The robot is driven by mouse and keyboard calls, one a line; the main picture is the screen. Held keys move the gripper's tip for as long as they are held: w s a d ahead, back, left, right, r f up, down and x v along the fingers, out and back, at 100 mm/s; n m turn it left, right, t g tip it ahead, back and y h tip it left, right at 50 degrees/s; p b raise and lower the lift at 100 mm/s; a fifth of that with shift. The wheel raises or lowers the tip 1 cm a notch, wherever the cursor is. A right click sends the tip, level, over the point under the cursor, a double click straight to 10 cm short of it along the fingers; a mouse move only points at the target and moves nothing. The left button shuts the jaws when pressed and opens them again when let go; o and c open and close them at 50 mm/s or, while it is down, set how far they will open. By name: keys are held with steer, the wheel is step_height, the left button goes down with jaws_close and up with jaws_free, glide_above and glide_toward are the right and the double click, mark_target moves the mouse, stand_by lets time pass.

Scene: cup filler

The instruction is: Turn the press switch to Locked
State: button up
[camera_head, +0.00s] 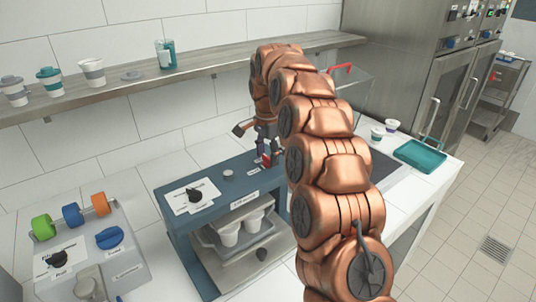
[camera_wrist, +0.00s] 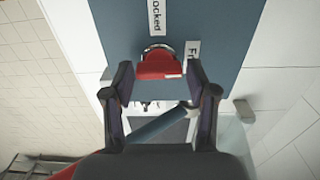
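The press switch is a red knob (camera_wrist: 160,66) on the blue top of the press (camera_wrist: 222,20). In the wrist view a label ending in "ocked" (camera_wrist: 157,18) lies beyond it, and a label starting "Fi" (camera_wrist: 192,52) lies to its right. My gripper (camera_wrist: 158,78) is open, one finger on each side of the knob, with gaps visible; contact is not seen. In the head view my gripper (camera_head: 255,131) is over the back right of the press (camera_head: 222,172), where the red knob (camera_head: 266,152) shows small. Which label the knob points at I cannot tell.
A grey panel with coloured knobs (camera_head: 71,214) stands at left. A shelf with cups (camera_head: 92,72) runs behind. A teal tray (camera_head: 420,156) lies at right.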

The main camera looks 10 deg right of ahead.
steer(key=c, duration=0.7)
steer(key=shift+f+n+b, duration=0.1)
steer(key=shift+n+b, duration=0.2)
steer(key=shift+f+n+b, duration=0.1)
steer(key=shift+n+b, duration=1.05)
steer(key=shift+n, duration=0.05)
steer(key=n+b, duration=0.2)
steer(key=n, duration=0.3)
steer(key=shift+n, duration=0.3)
steer(key=n+b, duration=0.1)
steer(key=n, duration=0.3)
steer(key=shift+r, duration=0.2)
steer(key=shift+n+b, duration=0.65)
steer(key=shift+n, duration=2.05)
